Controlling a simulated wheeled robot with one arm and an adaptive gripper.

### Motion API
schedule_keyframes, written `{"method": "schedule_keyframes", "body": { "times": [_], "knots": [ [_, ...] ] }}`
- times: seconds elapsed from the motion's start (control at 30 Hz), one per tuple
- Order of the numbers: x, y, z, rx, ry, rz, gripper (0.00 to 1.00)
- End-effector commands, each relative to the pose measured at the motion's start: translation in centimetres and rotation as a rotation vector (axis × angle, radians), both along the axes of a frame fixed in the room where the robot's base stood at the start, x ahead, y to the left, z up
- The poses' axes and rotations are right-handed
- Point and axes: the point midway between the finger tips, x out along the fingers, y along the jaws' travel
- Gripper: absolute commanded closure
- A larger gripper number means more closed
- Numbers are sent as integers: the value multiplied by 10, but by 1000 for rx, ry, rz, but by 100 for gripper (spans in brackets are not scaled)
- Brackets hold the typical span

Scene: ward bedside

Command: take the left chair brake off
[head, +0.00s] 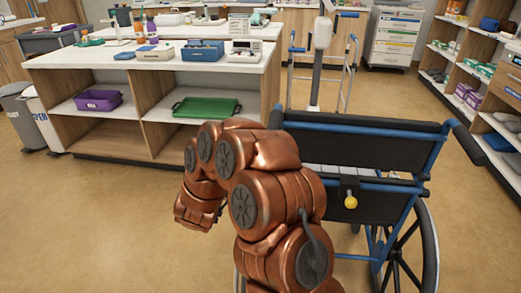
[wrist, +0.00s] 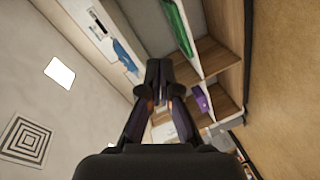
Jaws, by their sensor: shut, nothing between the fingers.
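The wheelchair (head: 375,165) stands at the right in the head view, seen from behind. It has a dark backrest, a blue frame and a large right wheel (head: 415,250). Its left side and left wheel are mostly hidden behind my copper arm, and I cannot make out the left brake. A yellow round knob (head: 351,202) shows below the backrest; I cannot tell what it is. My gripper (wrist: 158,72) is shut and empty in the wrist view, its fingertips together. In the head view my arm bends left of the chair, and the fingers cannot be made out.
A shelf counter (head: 145,60) stands ahead on the left, with a purple bin (head: 99,101) and a green tray (head: 207,107). A walker frame (head: 348,65) stands beyond the chair. Shelves (head: 500,150) line the right. Floor at the lower left is clear.

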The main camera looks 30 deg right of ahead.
Motion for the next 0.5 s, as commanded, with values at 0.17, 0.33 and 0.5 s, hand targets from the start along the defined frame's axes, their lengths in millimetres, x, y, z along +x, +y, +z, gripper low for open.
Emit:
{"method": "schedule_keyframes", "body": {
  "times": [0.17, 0.33, 0.5],
  "knots": [
    [-18, -38, -37, -269, 30, -129, 100],
    [-32, -56, -43, -427, 55, -202, 100],
    [-37, -61, -42, -478, 61, -226, 100]
  ]
}}
